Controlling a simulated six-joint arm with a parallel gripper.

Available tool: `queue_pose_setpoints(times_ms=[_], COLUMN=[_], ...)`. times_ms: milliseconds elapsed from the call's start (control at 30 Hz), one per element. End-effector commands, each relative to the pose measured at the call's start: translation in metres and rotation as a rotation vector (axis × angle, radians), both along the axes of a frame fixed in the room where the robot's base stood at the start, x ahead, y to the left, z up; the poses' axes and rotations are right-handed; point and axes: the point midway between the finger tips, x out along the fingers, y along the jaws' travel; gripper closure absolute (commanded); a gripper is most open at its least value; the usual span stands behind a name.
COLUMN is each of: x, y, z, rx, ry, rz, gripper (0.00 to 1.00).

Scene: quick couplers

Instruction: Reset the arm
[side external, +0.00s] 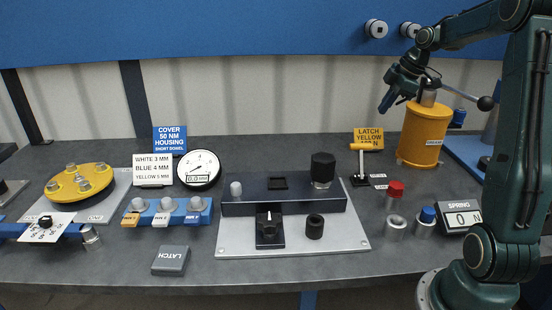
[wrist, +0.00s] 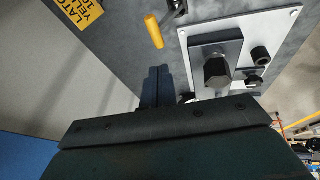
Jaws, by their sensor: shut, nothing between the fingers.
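My gripper (side external: 386,103) is at the upper right in the side external view, pointing down and left. It is raised well above the bench, in front of the wall and left of the yellow cylinder's top. In the wrist view my gripper (wrist: 157,75) shows as dark fingers close together with nothing between them. My arm reaches in from the right, where its column stands.
A yellow cylinder (side external: 421,137) with a lever stands close right of my gripper. A latch with a yellow handle (side external: 362,147), a grey plate (side external: 232,245) with a dark block, and red and blue capped couplers (side external: 395,190) are on the bench (side external: 290,266). Air left of my gripper is free.

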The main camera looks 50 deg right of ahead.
Motion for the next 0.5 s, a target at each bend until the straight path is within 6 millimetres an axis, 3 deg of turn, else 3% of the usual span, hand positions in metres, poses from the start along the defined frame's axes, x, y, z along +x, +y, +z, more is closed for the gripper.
queue_pose_setpoints(times_ms=[333,500], x=[-0.002,0.001], y=[0.000,0.013], z=[0.009,0.014], rx=[-0.001,0.001], ry=[0.001,0.003], rz=[0.001,-0.013], gripper=[1.00,1.00])
